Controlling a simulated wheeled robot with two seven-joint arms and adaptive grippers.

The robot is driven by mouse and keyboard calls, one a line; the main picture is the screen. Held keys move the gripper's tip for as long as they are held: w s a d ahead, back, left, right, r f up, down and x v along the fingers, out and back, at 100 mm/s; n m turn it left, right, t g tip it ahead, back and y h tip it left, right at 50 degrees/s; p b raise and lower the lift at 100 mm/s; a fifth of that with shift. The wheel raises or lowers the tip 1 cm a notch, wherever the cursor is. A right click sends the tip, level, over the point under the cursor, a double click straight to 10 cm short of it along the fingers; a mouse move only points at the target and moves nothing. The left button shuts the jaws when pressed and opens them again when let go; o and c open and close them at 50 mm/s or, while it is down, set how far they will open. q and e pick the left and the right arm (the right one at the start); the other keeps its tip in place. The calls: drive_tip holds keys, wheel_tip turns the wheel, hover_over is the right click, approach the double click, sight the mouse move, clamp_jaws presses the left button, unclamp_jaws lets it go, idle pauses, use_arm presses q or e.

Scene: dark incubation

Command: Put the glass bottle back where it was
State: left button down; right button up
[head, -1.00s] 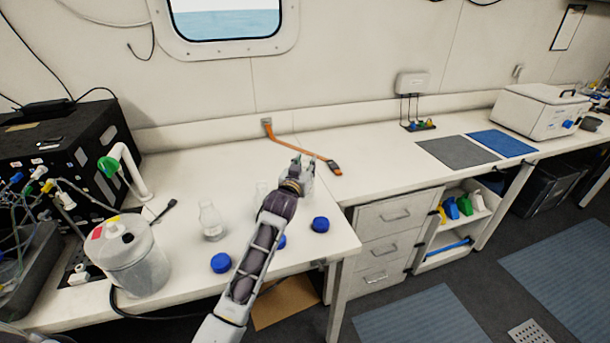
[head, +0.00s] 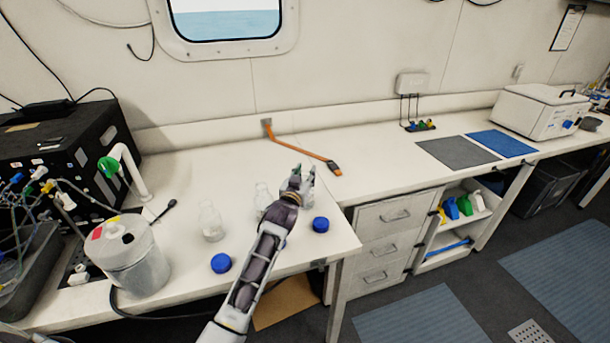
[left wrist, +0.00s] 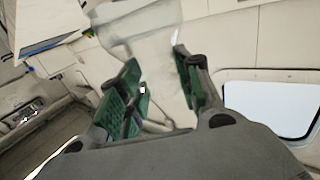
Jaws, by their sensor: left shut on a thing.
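My left gripper (head: 303,178) is over the right part of the left bench. In the left wrist view its green-padded fingers (left wrist: 158,62) are shut on a clear glass bottle (left wrist: 140,30). That bottle is hard to make out in the head view. Two other clear glass bottles stand upright on the bench: one nearer (head: 211,224), and one just left of my gripper (head: 262,197), partly behind my arm. Whether the held bottle touches the bench cannot be told. My right gripper is not in view.
Blue caps lie on the bench, one left of my forearm (head: 221,263) and one right of it (head: 320,224). An orange-handled tool (head: 300,150) lies behind my gripper. A white canister (head: 130,262) stands at the left. The bench between tool and drawers is mostly clear.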

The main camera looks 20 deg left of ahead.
use_arm(q)
drive_tip(key=c, duration=1.4)
unclamp_jaws()
drive_tip(key=shift+f, duration=0.1)
drive_tip(key=shift+c, duration=0.2)
drive_tip(key=o, duration=0.5)
drive_tip(key=shift+c, duration=0.2)
drive_tip(key=shift+s, duration=0.1)
drive_tip(key=s, duration=1.1)
drive_tip(key=shift+s+r+b, duration=0.4)
